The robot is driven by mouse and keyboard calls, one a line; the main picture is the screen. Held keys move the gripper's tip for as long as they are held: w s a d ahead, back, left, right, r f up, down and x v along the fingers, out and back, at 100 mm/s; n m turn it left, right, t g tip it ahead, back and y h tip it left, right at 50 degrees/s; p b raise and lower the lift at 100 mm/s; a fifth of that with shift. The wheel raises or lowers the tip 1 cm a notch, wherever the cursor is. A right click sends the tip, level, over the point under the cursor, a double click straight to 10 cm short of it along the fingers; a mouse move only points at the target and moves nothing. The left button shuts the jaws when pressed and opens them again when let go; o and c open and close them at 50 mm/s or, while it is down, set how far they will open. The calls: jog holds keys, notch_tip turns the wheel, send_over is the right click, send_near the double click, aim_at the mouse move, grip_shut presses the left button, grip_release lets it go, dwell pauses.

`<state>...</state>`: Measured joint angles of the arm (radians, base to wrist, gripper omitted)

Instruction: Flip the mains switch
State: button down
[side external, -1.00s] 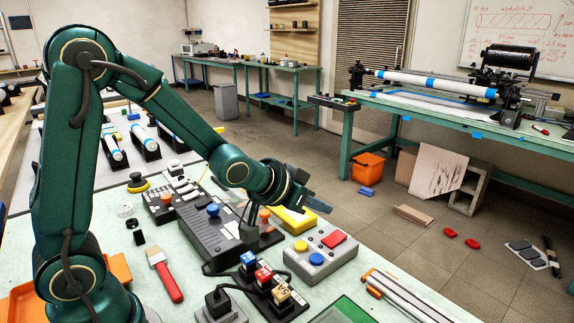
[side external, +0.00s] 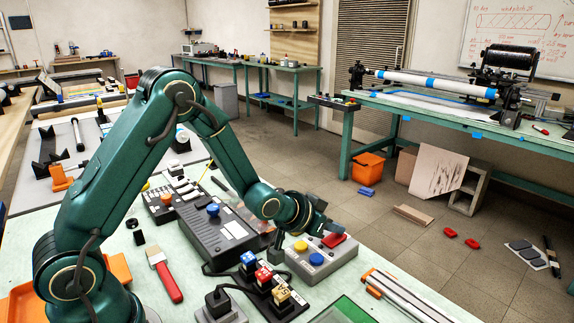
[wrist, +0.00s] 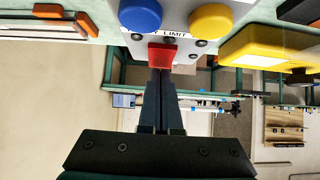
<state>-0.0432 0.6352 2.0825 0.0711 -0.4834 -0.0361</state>
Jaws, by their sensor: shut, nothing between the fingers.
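A grey control box (side external: 340,258) stands on the near bench, with a red switch-like block (side external: 334,240), a yellow button (side external: 301,246) and a blue button (side external: 316,259). In the wrist view the red block (wrist: 162,56) sits below a label of which "LIMIT" is readable. I cannot tell which part is the mains switch. My gripper (side external: 334,228) is shut and empty, close by the red block. In the wrist view its fingertips (wrist: 160,72) overlap the lower edge of the red block; contact cannot be told.
A dark grey unit (side external: 215,238) with a blue knob stands left of the control box. A power strip with blue, red and tan plugs (side external: 263,276) lies in front. A yellow object (wrist: 270,48) is beside the box. Rods (side external: 400,295) lie near the bench edge.

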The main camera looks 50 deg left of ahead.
jog(key=shift+w+f, duration=0.1)
jog(key=shift+f, duration=0.2)
jog(key=shift+w, duration=0.1)
jog(key=shift+w+r, duration=0.1)
jog(key=shift+w, duration=0.6)
jog(key=shift+r, duration=0.1)
jog(key=shift+v, duration=2.5)
